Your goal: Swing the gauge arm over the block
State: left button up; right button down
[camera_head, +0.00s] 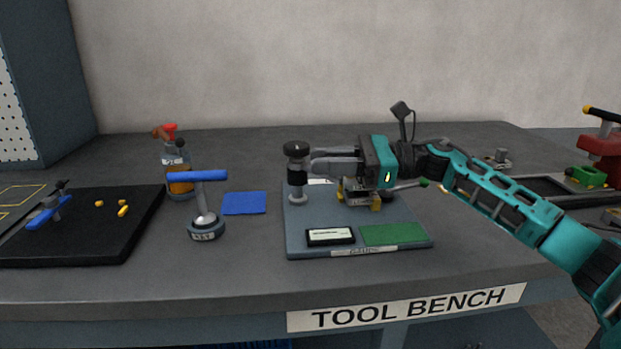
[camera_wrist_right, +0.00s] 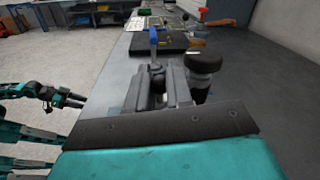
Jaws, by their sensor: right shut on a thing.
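My right gripper (camera_head: 314,163) reaches in from the right over a grey-blue base plate (camera_head: 300,238) and is shut on a grey part beside an upright post with a black cap (camera_head: 296,150). The capped post also shows in the right wrist view (camera_wrist_right: 204,68), just right of the fingers (camera_wrist_right: 158,90). I cannot tell which part is the gauge arm, because the gripper covers much of the fixture. Yellow block-like pieces (camera_head: 375,204) show under the gripper. My left gripper (camera_wrist_right: 80,102) shows small at the left in the wrist view.
The plate carries a small display (camera_head: 330,236) and a green pad (camera_head: 392,234). To its left are a blue pad (camera_head: 244,203), a blue-handled T-shaped tool (camera_head: 204,205) and a spray bottle (camera_head: 177,170). A black mat (camera_head: 100,240) lies far left. Bare bench (camera_head: 250,270) runs along the front.

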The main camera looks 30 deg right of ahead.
jog(key=c, duration=1.1)
grip_release()
jog(key=shift+o, duration=0.2)
jog(key=shift+d, duration=0.15)
jog(key=v, duration=1.2)
jog(key=shift+d+b, duration=0.35)
jog(key=shift+b, duration=0.1)
jog(key=shift+s, duration=0.1)
jog(key=shift+c, duration=0.3)
